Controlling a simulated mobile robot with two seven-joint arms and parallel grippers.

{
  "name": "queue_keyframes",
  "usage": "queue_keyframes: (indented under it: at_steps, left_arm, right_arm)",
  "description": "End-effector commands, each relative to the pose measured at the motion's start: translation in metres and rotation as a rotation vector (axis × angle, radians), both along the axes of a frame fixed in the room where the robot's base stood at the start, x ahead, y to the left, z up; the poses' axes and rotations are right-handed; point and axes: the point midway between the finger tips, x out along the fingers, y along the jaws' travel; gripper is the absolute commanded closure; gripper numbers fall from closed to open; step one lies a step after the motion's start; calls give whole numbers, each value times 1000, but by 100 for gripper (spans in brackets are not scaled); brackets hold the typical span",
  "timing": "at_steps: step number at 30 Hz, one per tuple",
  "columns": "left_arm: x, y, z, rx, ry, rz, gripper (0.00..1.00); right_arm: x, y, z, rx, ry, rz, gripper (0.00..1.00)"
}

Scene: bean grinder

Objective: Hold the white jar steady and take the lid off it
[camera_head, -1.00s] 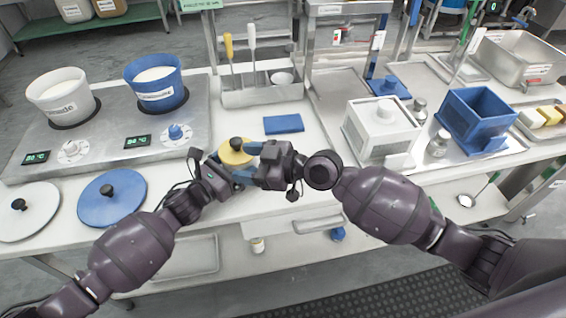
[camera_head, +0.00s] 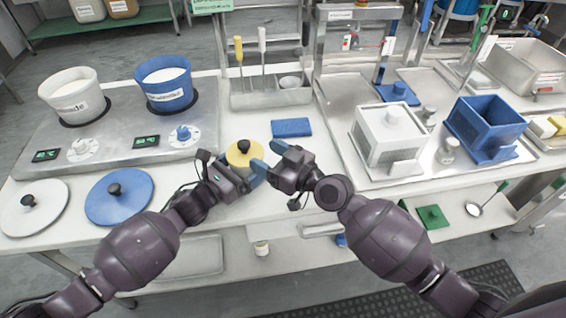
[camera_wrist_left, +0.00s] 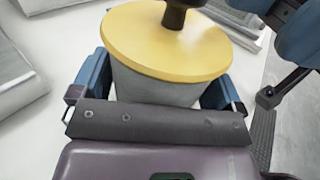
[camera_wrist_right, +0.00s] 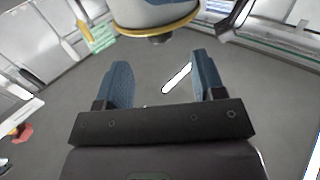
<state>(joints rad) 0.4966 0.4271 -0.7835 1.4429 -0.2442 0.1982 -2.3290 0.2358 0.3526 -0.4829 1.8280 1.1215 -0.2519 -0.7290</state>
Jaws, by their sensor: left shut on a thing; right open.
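The jar (camera_wrist_left: 155,88) has a pale body and stands upright on the counter in the left wrist view. Its yellow lid (camera_wrist_left: 140,42) with a dark knob (camera_wrist_left: 176,14) sits on top, and the lid also shows in the head view (camera_head: 240,160). My left gripper (camera_head: 250,178) is shut around the jar body below the lid, a finger on each side. My right gripper (camera_head: 268,156) is open and empty, just right of the lid. In the right wrist view the jar and lid appear at the top, beyond the open fingers (camera_wrist_right: 160,80).
A blue round lid (camera_head: 130,203) and a white one (camera_head: 50,208) lie at the left, before the hot plates. A white box (camera_head: 388,150) stands on a tray at the right. The counter's front edge is close.

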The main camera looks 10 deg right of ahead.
Motion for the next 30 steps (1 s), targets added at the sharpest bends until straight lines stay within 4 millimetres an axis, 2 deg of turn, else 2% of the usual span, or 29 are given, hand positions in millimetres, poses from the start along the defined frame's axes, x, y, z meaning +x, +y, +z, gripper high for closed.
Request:
queue_keyframes:
  at_steps: [6, 12, 25, 26, 30]
  left_arm:
    - [0, 0, 0, 0, 0, 0, 49]
    - [0, 0, 0, 0, 0, 0, 49]
    - [0, 0, 0, 0, 0, 1, 49]
    - [0, 0, 0, 0, 0, 1, 49]
    - [0, 0, 0, 0, 0, 1, 49]
  right_arm:
    - [24, 25, 1, 1, 0, 1, 37]
    - [39, 39, 0, 1, 1, 1, 37]
    - [44, 45, 0, -1, 1, 1, 37]
    - [44, 45, 0, -1, 1, 1, 39]
    - [44, 45, 0, -1, 1, 1, 60]
